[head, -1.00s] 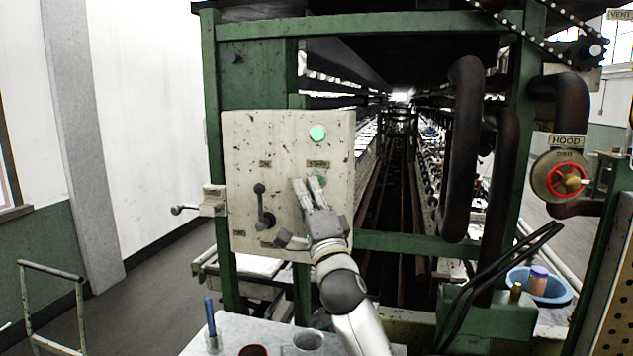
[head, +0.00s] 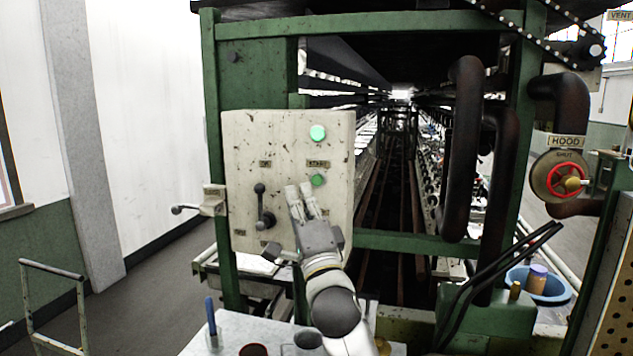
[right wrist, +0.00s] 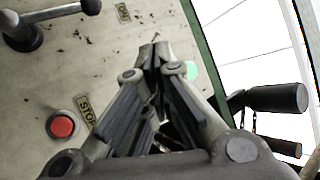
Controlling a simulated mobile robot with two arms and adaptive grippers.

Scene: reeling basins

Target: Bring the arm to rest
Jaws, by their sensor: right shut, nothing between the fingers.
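My right gripper (head: 300,190) is shut and empty, in front of the cream control panel (head: 235,140). Its fingertips are just below and left of the green button (head: 317,180) under the START label; I cannot tell the gap to the panel. In the right wrist view the closed fingers (right wrist: 155,50) point at the panel, with some green (right wrist: 191,70) partly behind them. My left gripper is out of view.
The panel bears a green lamp (head: 317,133) and a dark lever (head: 262,206). The right wrist view shows a red button (right wrist: 62,126) by a STOP label. Below, a pale table (head: 235,330) holds a cup with a blue item (head: 211,315). Dark pipes (head: 465,150) stand right.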

